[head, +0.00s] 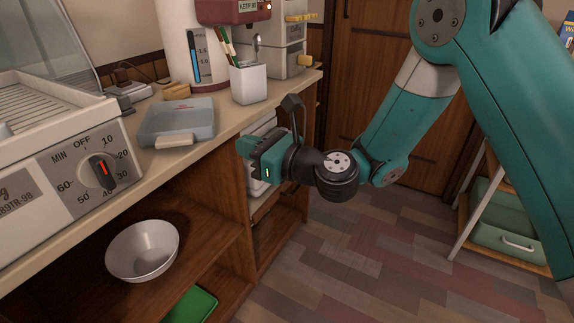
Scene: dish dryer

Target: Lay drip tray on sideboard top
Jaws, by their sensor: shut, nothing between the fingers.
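A grey-blue, shallow tray with a pale front handle, which looks like the drip tray (185,121), lies flat on the sideboard top (222,112), just right of the dish dryer. My gripper (243,149) is shut and empty. It is in front of the sideboard's front edge, to the right of the tray and apart from it. The fingertips are small and partly hidden by the gripper body.
The dish dryer (35,205) with its dial stands at the left. A white utensil cup (249,84) and dispensers stand behind the tray. A white bowl (142,262) sits on the open shelf below.

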